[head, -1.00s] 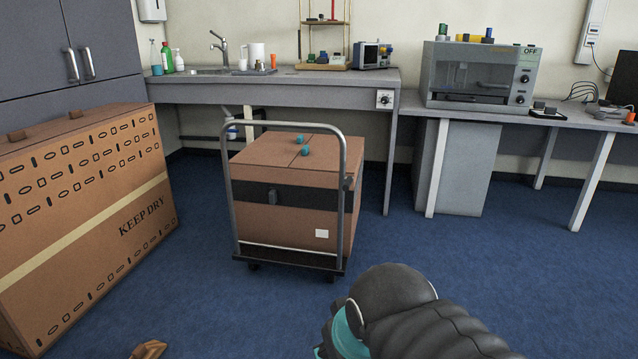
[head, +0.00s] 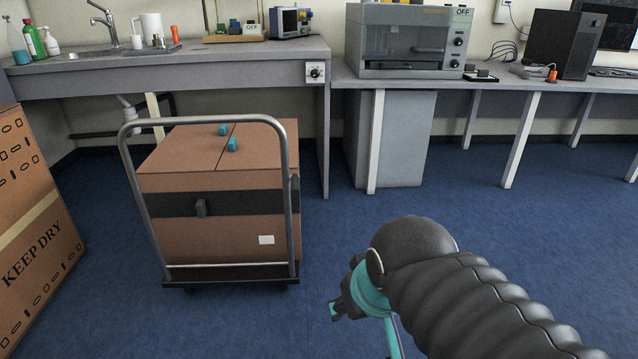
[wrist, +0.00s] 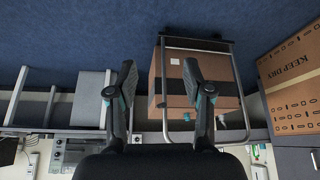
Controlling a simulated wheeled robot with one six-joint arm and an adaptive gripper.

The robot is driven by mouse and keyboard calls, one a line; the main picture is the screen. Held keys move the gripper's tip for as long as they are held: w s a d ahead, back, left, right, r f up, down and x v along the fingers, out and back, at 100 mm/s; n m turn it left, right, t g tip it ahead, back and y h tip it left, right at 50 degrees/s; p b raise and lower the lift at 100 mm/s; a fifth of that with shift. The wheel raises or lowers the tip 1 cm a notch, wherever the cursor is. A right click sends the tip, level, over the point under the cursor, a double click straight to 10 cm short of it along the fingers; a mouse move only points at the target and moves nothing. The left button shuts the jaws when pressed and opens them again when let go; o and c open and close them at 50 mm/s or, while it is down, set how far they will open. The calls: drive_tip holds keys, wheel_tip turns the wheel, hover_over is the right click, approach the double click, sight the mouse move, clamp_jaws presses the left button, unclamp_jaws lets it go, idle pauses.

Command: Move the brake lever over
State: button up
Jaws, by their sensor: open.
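A platform cart with a tall grey tubular handle (head: 287,175) stands left of centre in the head view, its dark deck (head: 230,273) low over the floor. I cannot pick out a brake lever with certainty.
A brown carton (head: 215,228) with two small teal pieces (head: 232,145) on top sits on the cart. A large KEEP DRY carton (head: 30,215) stands at left. Benches (head: 320,68) run along the wall. Blue floor (head: 400,200) is clear right of the cart.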

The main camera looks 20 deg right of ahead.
drive_tip(key=w+r+b, duration=0.2)
drive_tip(key=w+r, duration=0.3)
drive_tip(key=w, duration=0.5)
drive_tip(key=m+g+h+b, duration=0.1)
drive_tip(key=g+h+b, duration=0.15)
drive_tip(key=b, duration=0.25)
hover_over(294, 189)
drive_tip(key=s+a, duration=0.3)
drive_tip(key=s, duration=0.1)
drive_tip(key=f, duration=0.2)
drive_tip(key=shift+t, duration=0.45)
drive_tip(key=x, duration=0.4)
drive_tip(key=b+x, duration=0.1)
drive_tip(key=x, duration=0.3)
drive_tip(key=b+x, duration=0.1)
drive_tip(key=x, duration=0.4)
drive_tip(key=shift+w+d+r, duration=0.1)
drive_tip(key=shift+d+r, duration=0.05)
drive_tip(key=shift+d, duration=0.15)
clamp_jaws()
